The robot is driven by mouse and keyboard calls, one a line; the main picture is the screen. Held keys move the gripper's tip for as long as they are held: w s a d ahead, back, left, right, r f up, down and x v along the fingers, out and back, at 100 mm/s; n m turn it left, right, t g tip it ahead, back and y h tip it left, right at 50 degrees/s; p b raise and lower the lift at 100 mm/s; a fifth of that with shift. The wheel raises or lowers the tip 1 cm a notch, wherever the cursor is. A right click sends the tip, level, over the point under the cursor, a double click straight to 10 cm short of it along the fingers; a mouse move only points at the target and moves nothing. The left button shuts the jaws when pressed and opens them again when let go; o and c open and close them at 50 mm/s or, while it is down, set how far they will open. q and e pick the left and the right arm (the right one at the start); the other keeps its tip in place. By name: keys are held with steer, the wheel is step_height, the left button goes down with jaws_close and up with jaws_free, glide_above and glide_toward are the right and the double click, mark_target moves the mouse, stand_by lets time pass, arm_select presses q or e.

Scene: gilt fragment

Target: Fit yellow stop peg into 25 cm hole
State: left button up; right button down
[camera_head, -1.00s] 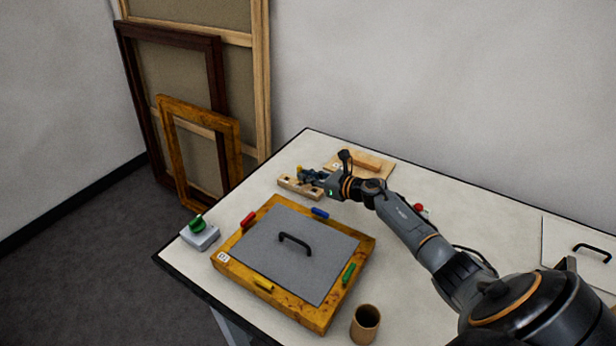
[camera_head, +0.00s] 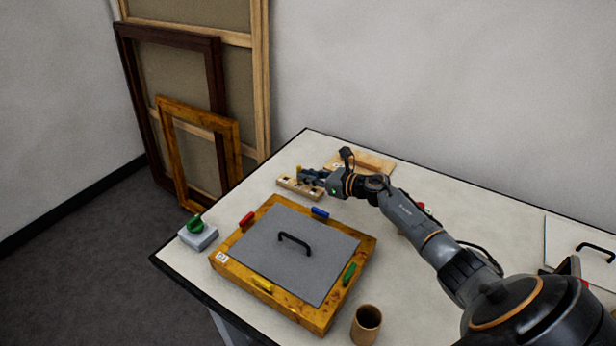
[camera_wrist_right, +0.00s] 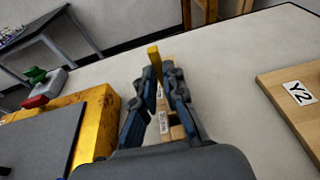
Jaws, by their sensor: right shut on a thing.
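The yellow stop peg (camera_wrist_right: 153,56) stands roughly upright between the fingertips of my right gripper (camera_wrist_right: 160,78) in the right wrist view. In the head view the peg (camera_head: 299,168) is a small yellow spot at the tip of my right gripper (camera_head: 308,175), which is shut on it. A pale wooden block with holes (camera_head: 292,187) lies under the gripper; part of it with a label (camera_wrist_right: 163,122) shows between the fingers. The fingers hide most of the block and the peg's lower end, so I cannot tell whether it is in a hole. My left gripper is not in view.
A gilt frame (camera_head: 318,318) with a grey handled panel (camera_head: 310,269) and coloured clips fills the front left. A cup (camera_head: 366,322), a green-knobbed box (camera_head: 198,235) and a wooden board (camera_head: 375,162) stand around. Bare table lies at centre right.

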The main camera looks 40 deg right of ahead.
steer(key=shift+d+b, duration=0.1)
steer(key=shift+b, duration=0.6)
stand_by(0.7)
steer(key=shift+f+b, duration=1.75)
steer(key=shift+b, duration=0.3)
steer(key=c, duration=1.3)
jaws_free()
steer(key=shift+s, duration=0.1)
steer(key=shift+c, duration=0.2)
steer(key=shift+f, duration=0.1)
